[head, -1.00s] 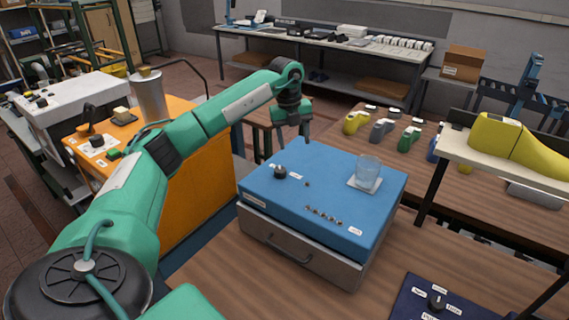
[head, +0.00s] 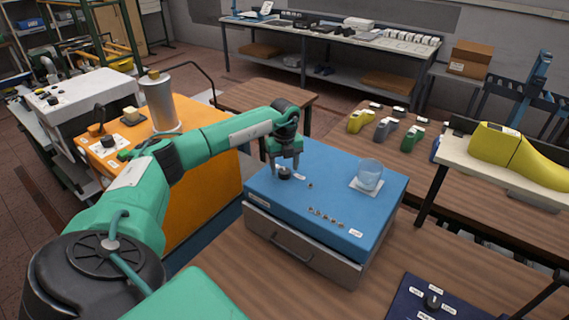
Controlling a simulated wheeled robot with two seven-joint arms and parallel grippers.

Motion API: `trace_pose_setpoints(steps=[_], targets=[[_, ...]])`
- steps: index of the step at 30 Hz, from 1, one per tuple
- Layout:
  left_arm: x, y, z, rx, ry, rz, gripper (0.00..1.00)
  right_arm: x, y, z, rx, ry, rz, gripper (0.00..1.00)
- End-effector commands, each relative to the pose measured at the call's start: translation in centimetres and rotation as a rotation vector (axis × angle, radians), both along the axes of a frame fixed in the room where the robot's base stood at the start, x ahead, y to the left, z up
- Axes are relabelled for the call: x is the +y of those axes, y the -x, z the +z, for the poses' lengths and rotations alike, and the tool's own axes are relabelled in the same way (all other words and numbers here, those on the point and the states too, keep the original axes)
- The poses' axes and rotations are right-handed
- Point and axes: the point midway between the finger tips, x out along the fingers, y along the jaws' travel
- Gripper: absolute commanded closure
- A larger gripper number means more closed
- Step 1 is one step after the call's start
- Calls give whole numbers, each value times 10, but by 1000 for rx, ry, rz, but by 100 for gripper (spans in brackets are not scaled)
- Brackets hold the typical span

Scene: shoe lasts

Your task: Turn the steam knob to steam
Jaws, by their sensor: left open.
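A small black knob (head: 285,174) stands on the left part of the top of a blue box (head: 330,190), with small white labels beside it, too small to read. I cannot tell which way its pointer faces. My left gripper (head: 284,168) points down over this knob, its fingers open and at or just above it; I cannot tell whether they touch it. Another black knob (head: 432,300) sits on a dark blue panel (head: 410,308) at the bottom right, with several white labels around it. My right gripper is not in view.
A glass beaker (head: 369,175) stands on a white pad on the blue box's right side. A row of small metal pieces (head: 325,216) lies near its front. A yellow shoe last (head: 515,152) rests on a raised shelf at right. An orange cabinet (head: 200,180) stands at left.

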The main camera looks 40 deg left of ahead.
Motion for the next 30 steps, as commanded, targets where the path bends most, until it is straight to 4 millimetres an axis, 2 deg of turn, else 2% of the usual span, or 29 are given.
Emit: trace_pose_setpoints(steps=[4, 12, 19, 30], targets=[[0, 0, -8, 1, 0, 0, 42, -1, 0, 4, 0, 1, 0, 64], [0, 0, -10, 0, 0, 0, 42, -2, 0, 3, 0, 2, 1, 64], [0, 0, -10, 0, 0, 0, 87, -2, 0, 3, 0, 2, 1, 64], [0, 0, -11, 1, 0, -56, 86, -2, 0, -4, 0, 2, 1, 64]])
